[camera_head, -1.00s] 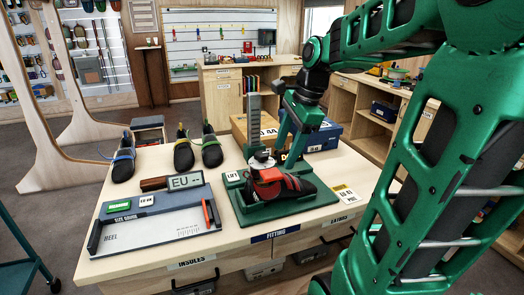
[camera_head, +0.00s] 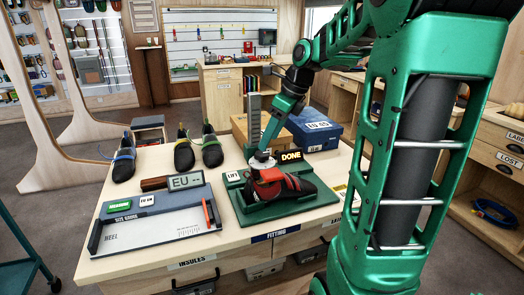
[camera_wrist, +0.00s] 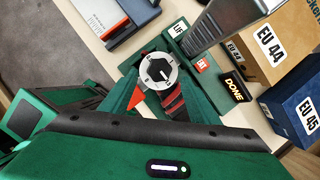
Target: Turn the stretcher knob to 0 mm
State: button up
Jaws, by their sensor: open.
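The stretcher stands on the bench with a red and black climbing shoe (camera_head: 286,185) on its green base (camera_head: 252,215). Its knob is a white dial with a black grip (camera_wrist: 157,69) in the wrist view. The marks around the dial are too small to read surely, so I cannot tell the setting. In the head view the dial (camera_head: 262,163) sits above the shoe's left end. My gripper (camera_head: 266,149) is open and points down just above the dial. I cannot tell whether a finger touches it. My gripper's green body covers the lower wrist view.
A grey upright column (camera_head: 254,115) rises behind the dial. A black DONE sign (camera_head: 291,156) stands behind the shoe. The EU 45 box (camera_head: 316,130) and EU 44 box (camera_wrist: 262,48) stand at the back. The size gauge (camera_head: 150,225) and several shoes lie to the left.

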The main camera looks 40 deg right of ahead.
aim_at(263, 153)
jog(key=shift+x, duration=2.8)
jog(key=c, duration=1.1)
jog(key=shift+o, duration=0.2)
jog(key=shift+n, duration=0.4)
jog(key=n, duration=0.1)
jog(key=n+y, duration=0.1)
jog(key=shift+w+d+n+g, duration=0.2)
jog(key=shift+n+g, duration=0.1)
jog(key=shift+g, duration=0.1)
jog(key=shift+n+g+y, duration=0.4)
jog(key=shift+n+g, duration=0.2)
jog(key=shift+n, duration=1.5)
jog(key=shift+w+r, duration=0.1)
jog(key=shift+d, duration=0.1)
